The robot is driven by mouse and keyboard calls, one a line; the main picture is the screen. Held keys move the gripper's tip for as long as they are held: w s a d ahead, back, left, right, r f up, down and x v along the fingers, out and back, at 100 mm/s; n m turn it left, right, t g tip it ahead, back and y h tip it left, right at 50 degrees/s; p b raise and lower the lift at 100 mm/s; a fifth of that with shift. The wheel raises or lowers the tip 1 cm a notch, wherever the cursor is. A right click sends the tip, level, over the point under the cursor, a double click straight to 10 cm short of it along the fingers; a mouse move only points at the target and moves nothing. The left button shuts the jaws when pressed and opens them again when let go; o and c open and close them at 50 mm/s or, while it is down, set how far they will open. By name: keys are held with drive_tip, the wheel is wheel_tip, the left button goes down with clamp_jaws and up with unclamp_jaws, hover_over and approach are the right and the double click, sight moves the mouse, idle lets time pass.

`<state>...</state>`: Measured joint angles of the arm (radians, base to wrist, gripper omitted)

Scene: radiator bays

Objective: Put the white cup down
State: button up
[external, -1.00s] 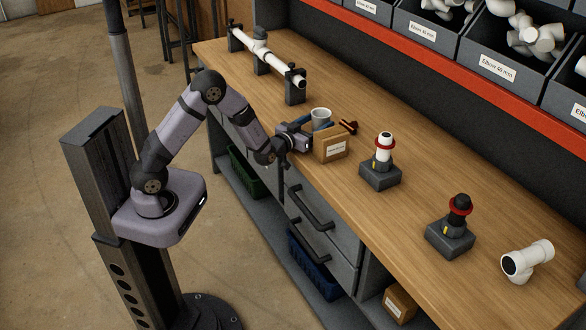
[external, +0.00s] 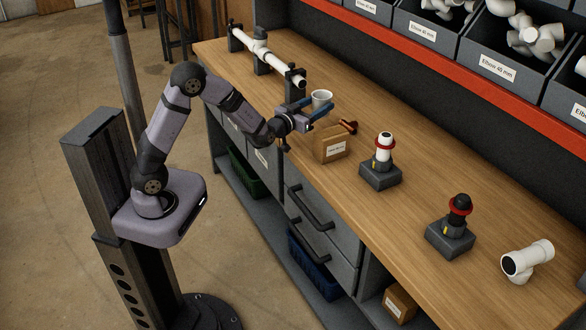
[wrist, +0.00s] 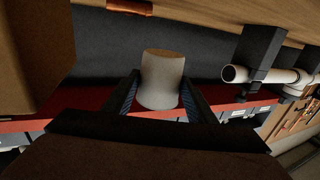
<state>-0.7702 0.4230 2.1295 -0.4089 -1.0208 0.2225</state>
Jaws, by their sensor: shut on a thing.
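The white cup (external: 321,99) is held up above the wooden workbench, behind and above the small cardboard box. My gripper (external: 318,108) is shut on the cup, with its blue fingers on either side. In the wrist view the cup (wrist: 162,80) sits between the two dark fingers (wrist: 158,98) and looks roughly in line with the gripper. The cup's underside and the exact height of the gap over the bench are hard to see.
A cardboard box (external: 331,145) stands close in front of the cup. A dark red object (external: 348,127) lies just right of it. A white pipe on black stands (external: 295,88) is behind left. A grey fixture with a white fitting (external: 380,174) stands to the right on the bench (external: 420,190).

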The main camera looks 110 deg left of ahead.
sight(318, 96)
drive_tip(key=shift+r, duration=1.5)
